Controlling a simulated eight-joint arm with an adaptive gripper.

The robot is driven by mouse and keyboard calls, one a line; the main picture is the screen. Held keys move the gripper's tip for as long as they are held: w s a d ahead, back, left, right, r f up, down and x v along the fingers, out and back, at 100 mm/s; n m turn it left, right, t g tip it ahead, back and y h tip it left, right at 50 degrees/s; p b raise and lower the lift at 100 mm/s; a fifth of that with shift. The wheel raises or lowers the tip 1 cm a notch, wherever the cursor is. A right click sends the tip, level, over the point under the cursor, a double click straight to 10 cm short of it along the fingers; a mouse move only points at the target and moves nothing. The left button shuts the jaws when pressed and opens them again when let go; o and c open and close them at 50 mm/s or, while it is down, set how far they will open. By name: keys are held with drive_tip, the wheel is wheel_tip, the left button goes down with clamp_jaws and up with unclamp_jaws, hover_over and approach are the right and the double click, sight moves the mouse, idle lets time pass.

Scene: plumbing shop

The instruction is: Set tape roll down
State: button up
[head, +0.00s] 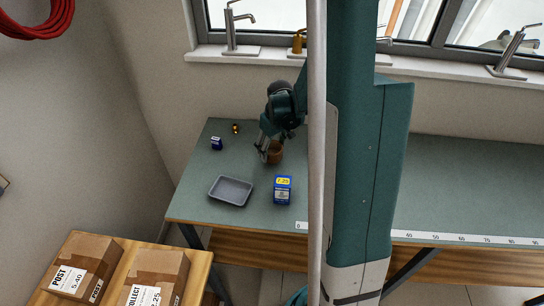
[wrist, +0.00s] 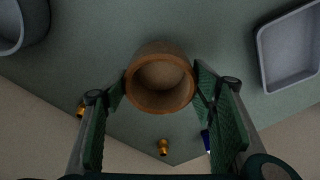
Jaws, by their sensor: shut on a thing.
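The tape roll (head: 276,152) is a brown ring with a hollow centre. In the wrist view the tape roll (wrist: 160,104) sits between the two green finger pads, with its open end facing the camera. My gripper (head: 266,150) is shut on it, over the back left part of the green bench. In the wrist view my gripper (wrist: 160,84) has one finger on each side of the roll. I cannot tell whether the roll's underside touches the bench top.
A grey tray (head: 214,199) and a blue-and-yellow box (head: 283,190) stand nearer the front edge. A small blue box (head: 216,143) and a brass fitting (head: 236,128) lie to the left. A grey round container (wrist: 38,20) shows in the wrist view. Bench between them is clear.

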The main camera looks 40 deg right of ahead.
sight(275, 150)
drive_tip(key=shift+f, duration=0.1)
drive_tip(key=shift+f, duration=1.95)
drive_tip(key=shift+f+b, duration=0.2)
drive_tip(key=shift+b, duration=0.15)
drive_tip(key=o, duration=0.9)
drive_tip(key=shift+o, duration=0.2)
drive_tip(key=shift+r, duration=0.25)
drive_tip(key=shift+s+r+p, duration=0.25)
drive_tip(key=shift+s+r, duration=0.05)
drive_tip(key=shift+r, duration=1.65)
drive_tip(key=shift+s+r+p, duration=0.2)
drive_tip(key=shift+s+r, duration=0.15)
drive_tip(key=shift+r, duration=1.65)
drive_tip(key=shift+s+r+p, duration=0.25)
drive_tip(key=shift+s+r, duration=0.05)
drive_tip(key=shift+r, duration=1.65)
